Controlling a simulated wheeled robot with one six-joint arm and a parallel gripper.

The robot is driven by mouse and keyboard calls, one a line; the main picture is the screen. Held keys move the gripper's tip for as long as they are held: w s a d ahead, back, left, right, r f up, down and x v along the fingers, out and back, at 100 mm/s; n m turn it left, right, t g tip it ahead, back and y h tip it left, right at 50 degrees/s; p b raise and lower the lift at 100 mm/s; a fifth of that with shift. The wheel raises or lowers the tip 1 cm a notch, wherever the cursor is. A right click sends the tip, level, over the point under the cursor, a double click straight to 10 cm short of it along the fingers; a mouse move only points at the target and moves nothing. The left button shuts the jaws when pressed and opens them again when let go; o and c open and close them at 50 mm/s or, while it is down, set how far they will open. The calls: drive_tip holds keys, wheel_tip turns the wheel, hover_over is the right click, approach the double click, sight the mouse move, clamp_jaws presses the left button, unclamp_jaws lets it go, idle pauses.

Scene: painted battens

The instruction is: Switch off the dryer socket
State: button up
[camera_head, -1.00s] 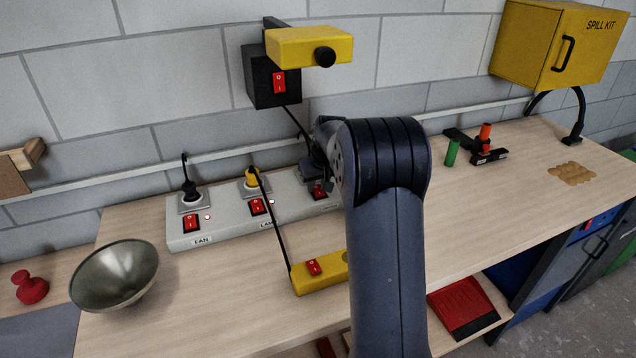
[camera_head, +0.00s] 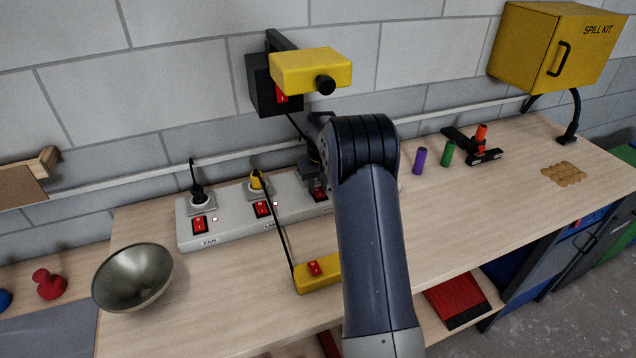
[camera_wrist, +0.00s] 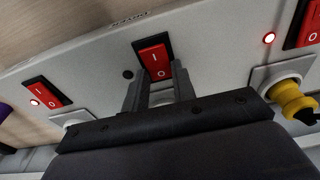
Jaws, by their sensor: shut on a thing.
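The pale grey socket strip (camera_head: 235,228) stands on the bench against the wall, with red rocker switches and FAN and LAMP labels at its left. My gripper (camera_wrist: 160,82) reaches down at the third socket, right of the yellow plug (camera_head: 256,179); my arm hides part of this in the head view. In the wrist view its fingers are shut around the lower end of a red switch (camera_wrist: 153,57). A small dark, unlit indicator (camera_wrist: 128,75) is beside it. Its label (camera_wrist: 130,17) is upside down and hard to read. Neighbouring switches (camera_wrist: 45,93) have lit red indicators.
A metal bowl (camera_head: 134,276) stands at front left. A yellow switched block (camera_head: 316,273) lies in front of the strip on a cable. A yellow box with a black knob (camera_head: 311,70) juts from the wall above. Purple (camera_head: 420,161) and green (camera_head: 448,153) cylinders stand at right.

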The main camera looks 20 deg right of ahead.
sight(320, 193)
drive_tip(key=o, duration=1)
drive_tip(key=r, duration=0.3)
drive_tip(key=s+r+b, duration=0.1)
drive_tip(key=r, duration=0.6)
drive_tip(key=shift+s+r, duration=0.2)
drive_tip(key=shift+r, duration=0.2)
drive_tip(key=shift+f, duration=0.1)
drive_tip(key=f, duration=0.3)
drive_tip(key=w+f+p, duration=0.1)
drive_tip(key=f, duration=0.7)
drive_tip(key=shift+w, duration=0.2)
drive_tip(key=shift+w+b, duration=0.1)
drive_tip(key=shift+b, duration=0.5)
drive_tip(key=shift+r+t+b, duration=0.15)
drive_tip(key=shift+t+b, duration=0.15)
drive_tip(key=shift+b, duration=0.15)
